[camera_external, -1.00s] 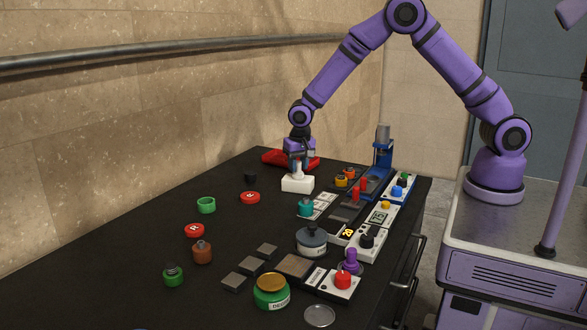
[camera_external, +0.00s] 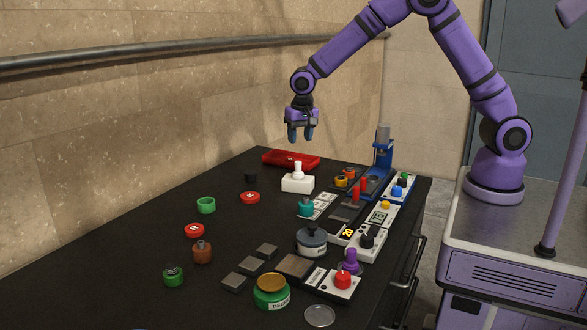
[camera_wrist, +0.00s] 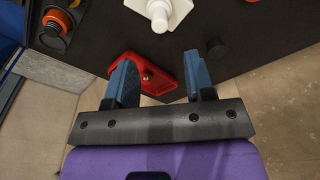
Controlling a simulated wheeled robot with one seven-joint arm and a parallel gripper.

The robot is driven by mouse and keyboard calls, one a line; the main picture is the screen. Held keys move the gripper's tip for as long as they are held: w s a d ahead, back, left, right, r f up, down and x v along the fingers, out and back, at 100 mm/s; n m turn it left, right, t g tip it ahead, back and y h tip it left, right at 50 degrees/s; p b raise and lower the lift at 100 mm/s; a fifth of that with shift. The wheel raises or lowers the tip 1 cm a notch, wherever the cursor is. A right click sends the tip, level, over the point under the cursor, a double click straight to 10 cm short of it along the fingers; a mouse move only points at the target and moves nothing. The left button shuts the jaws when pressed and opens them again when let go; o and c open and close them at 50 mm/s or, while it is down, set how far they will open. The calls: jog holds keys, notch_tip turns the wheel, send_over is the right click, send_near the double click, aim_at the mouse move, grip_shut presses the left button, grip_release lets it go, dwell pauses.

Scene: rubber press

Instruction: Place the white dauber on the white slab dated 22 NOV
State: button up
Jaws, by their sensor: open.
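The white dauber (camera_external: 298,170) stands upright on a white block (camera_external: 297,184) near the back of the black table. I cannot read a date on this block. In the wrist view the dauber (camera_wrist: 160,17) shows at the top, on the white block (camera_wrist: 180,8). My gripper (camera_external: 300,136) is open and empty, in the air above the dauber and apart from it. Its blue fingers (camera_wrist: 163,80) are spread in the wrist view, with nothing between them but a more distant red tray.
A red tray (camera_external: 290,160) lies behind the block. A blue press (camera_external: 383,150) stands at the back right. Slabs with coloured knobs (camera_external: 366,242) line the right side. Green, red and brown items (camera_external: 202,252) lie at left. The table's left middle has free room.

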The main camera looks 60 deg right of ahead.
jog(key=shift+s+r, duration=0.1)
jog(key=shift+r, duration=0.95)
jog(key=s+d+r+n+t+y, duration=0.1)
jog(key=s+d+r, duration=0.5)
jog(key=s+r, duration=0.25)
jog(key=s+d+r+n+t, duration=0.1)
jog(key=s+d+r+n, duration=0.1)
jog(key=s+d+r, duration=0.6)
jog(key=s+d+r+n+t, duration=0.1)
jog(key=s+d+n, duration=0.1)
jog(key=s, duration=0.9)
jog(key=s+d+r+n+t, duration=0.1)
jog(key=s+d+r, duration=0.1)
jog(key=s, duration=1)
jog(key=shift+s+d+r+n, duration=0.15)
jog(key=shift+d+n, duration=0.1)
jog(key=shift+n, duration=0.15)
